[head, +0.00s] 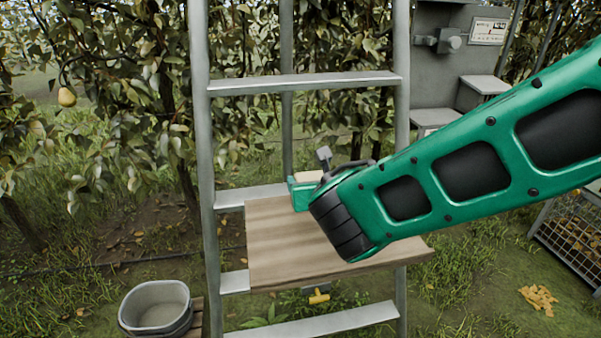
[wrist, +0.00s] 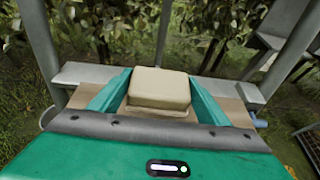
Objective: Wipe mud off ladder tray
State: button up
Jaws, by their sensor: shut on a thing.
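The ladder tray (head: 275,235) is a wooden board set across the grey ladder (head: 204,150). Faint darker brown streaks run over its bare surface; I cannot tell whether they are mud or grain. My gripper (head: 303,190) is over the tray's back left part, near a ladder rung. It is shut on a beige sponge-like block (wrist: 159,88), which sits between the two green fingers in the wrist view. The block's top also shows in the head view (head: 308,176). Its underside is hidden, so contact with the tray cannot be told. My arm covers the tray's right part.
A grey bucket (head: 155,306) stands at the lower left. A yellow-handled item (head: 318,297) is under the tray's front edge. A grey cabinet with steps (head: 440,75) stands behind at the right. A wire crate (head: 575,235) is at the right edge. Pear foliage fills the back.

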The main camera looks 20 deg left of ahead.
jog(key=shift+r, duration=1.5)
